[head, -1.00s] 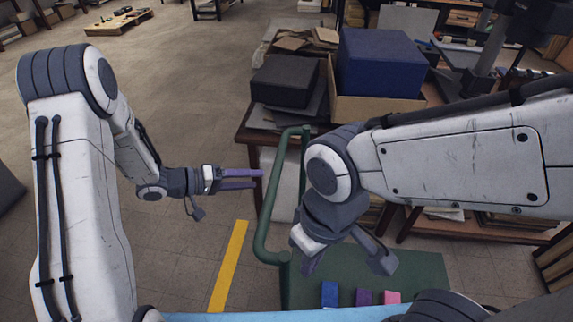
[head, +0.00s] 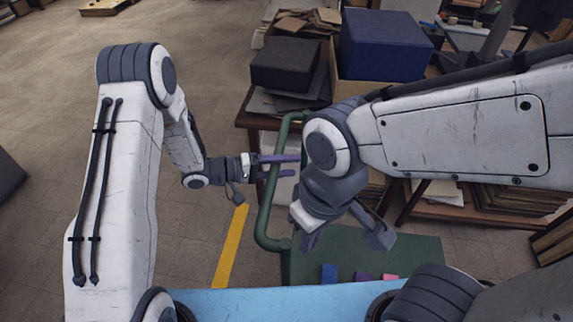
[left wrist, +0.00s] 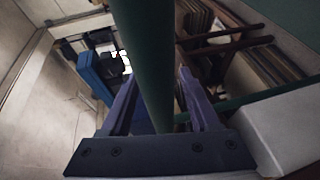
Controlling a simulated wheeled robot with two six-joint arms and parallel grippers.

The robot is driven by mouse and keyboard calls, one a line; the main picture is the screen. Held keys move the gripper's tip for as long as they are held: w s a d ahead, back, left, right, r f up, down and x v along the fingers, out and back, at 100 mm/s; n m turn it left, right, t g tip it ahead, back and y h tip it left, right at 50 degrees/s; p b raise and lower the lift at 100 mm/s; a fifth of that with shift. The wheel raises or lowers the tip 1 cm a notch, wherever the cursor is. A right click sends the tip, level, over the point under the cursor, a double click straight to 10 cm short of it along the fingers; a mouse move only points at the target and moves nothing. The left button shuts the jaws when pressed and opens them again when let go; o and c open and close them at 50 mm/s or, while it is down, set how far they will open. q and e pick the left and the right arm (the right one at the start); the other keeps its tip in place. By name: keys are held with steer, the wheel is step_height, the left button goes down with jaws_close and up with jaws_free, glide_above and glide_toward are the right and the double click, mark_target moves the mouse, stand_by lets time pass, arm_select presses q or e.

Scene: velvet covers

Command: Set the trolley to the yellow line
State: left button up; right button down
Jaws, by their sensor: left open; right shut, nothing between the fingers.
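The trolley has a green deck (head: 418,250) and a green tubular handle (head: 266,215) at its left end. The yellow line (head: 231,245) lies on the floor left of the handle, apart from it. My left gripper (head: 285,167) is open at the handle's upright, with one finger on each side. The left wrist view shows the green handle tube (left wrist: 146,60) between the two purple fingers, which are not closed on it. My right gripper (head: 308,238) is shut and empty, pointing down above the deck. My right arm hides part of the handle and deck.
A blue block (head: 329,273), a purple block (head: 362,276) and a pink block (head: 390,277) are on the near part of the deck. Behind the trolley stands a table with a dark box (head: 286,64) and a large blue box (head: 384,44). The floor at left is open.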

arm_select(q)
steer(key=shift+c, duration=0.4)
jaws_close()
stand_by(1.1)
